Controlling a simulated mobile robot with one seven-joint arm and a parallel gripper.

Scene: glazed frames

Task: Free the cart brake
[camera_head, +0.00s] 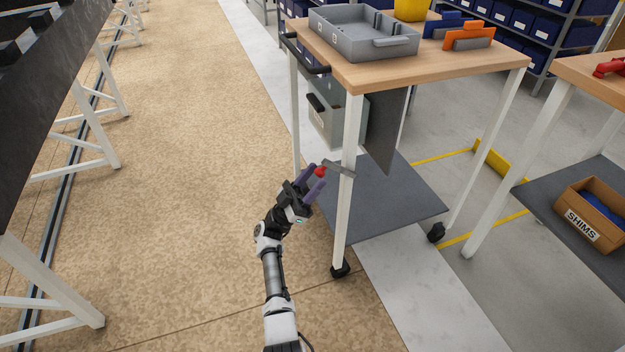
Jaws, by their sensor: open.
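The cart (345,200) has a wooden top, white legs, a grey lower shelf and black casters. A red knob (320,171) sits on the end of a short grey lever (340,170) at the cart's near left leg, about halfway up. It looks like the brake lever. My gripper (317,177) is open, with its two purple fingers on either side of the red knob in this view. I cannot tell whether the fingers touch it or how they line up in depth.
The cart top carries a grey tray (348,45) and blue and orange parts. A black handle (304,56) and grey bin (330,118) are on its left side. White trestles (85,130) stand left. Another table with a SHIMS box (592,215) is right. The tan floor (190,200) is clear.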

